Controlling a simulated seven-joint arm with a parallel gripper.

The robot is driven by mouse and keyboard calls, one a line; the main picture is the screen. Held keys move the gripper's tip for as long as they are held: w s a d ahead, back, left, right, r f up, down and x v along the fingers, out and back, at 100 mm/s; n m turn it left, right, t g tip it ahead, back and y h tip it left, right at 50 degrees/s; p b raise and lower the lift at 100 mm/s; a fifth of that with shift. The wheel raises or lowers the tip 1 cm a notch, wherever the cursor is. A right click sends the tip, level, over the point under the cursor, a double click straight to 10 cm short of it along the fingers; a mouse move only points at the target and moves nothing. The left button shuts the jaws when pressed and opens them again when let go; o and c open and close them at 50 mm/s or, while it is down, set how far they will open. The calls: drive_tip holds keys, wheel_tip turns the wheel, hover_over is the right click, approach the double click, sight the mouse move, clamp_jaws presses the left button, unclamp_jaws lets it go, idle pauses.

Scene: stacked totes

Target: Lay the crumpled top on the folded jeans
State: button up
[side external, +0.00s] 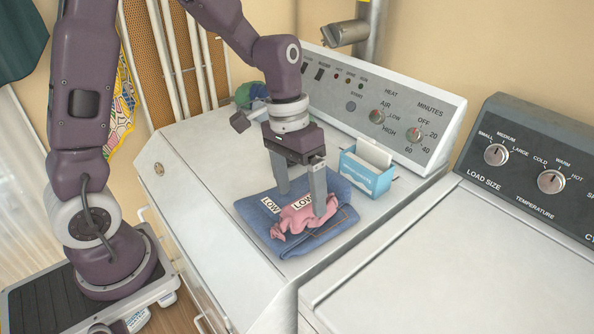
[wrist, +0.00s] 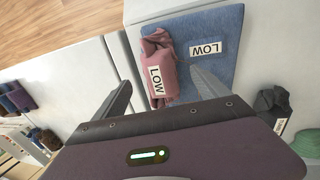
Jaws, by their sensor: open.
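The folded blue jeans (side external: 262,213) lie flat on top of the white dryer, with a "LOW" label on them. The crumpled pink top (side external: 293,222) lies on the jeans near their front edge, with its own "LOW" label. In the wrist view the pink top (wrist: 160,57) rests along the left side of the jeans (wrist: 219,72). My gripper (side external: 301,201) is open, with its fingers pointing down just over the jeans. One finger is right by the top; I cannot tell whether it touches. The wrist view shows the fingers (wrist: 157,92) spread apart, nothing held between them.
A blue and white box (side external: 367,174) stands right of the jeans, close to my gripper. The dryer's control panel (side external: 385,105) rises behind. The dryer top left of the jeans is clear; a washer (side external: 465,260) stands at right.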

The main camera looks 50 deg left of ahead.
wheel_tip(320, 180, up, 9)
drive_tip(key=a, duration=0.2)
drive_tip(key=s+r+t+y, duration=0.1)
drive_tip(key=s+r+t, duration=0.1)
drive_tip(key=s, duration=0.6)
drive_tip(key=s+a+r+t+y, duration=0.1)
drive_tip(key=s+t, duration=0.2)
drive_tip(key=s, duration=0.6)
drive_tip(key=shift+a+r+t, duration=0.2)
drive_tip(key=shift+r+t, duration=0.1)
drive_tip(key=shift+r, duration=0.1)
